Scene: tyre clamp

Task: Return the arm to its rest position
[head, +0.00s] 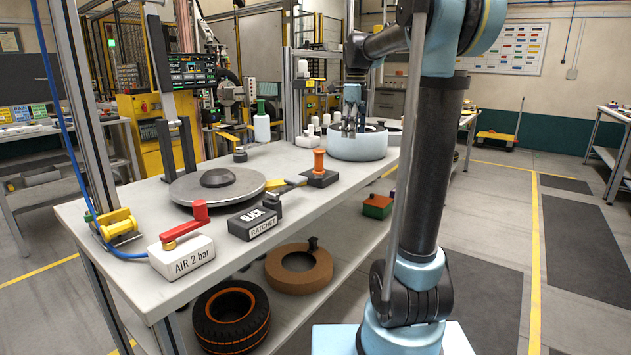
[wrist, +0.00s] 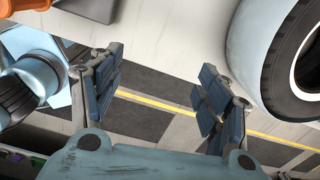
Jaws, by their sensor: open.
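My gripper (head: 350,128) hangs from my raised arm over the far part of the workbench, in front of or over a pale blue ring-shaped tyre (head: 358,148). In the wrist view my gripper (wrist: 155,95) has its two blue-padded fingers spread wide with nothing between them. The tyre (wrist: 262,45) lies to the right of the fingers there, apart from them. Behind the gap I see the floor and a yellow line. Whether the fingers touch the tyre is hard to tell in the head view.
The bench (head: 120,215) holds a round grey turntable (head: 245,188), an orange-topped post (head: 319,162), a black SLACK/RATCHET block (head: 252,224) and an AIR 2 bar box with red lever (head: 182,255). A dark tyre (head: 231,316) and brown ring (head: 298,272) sit below.

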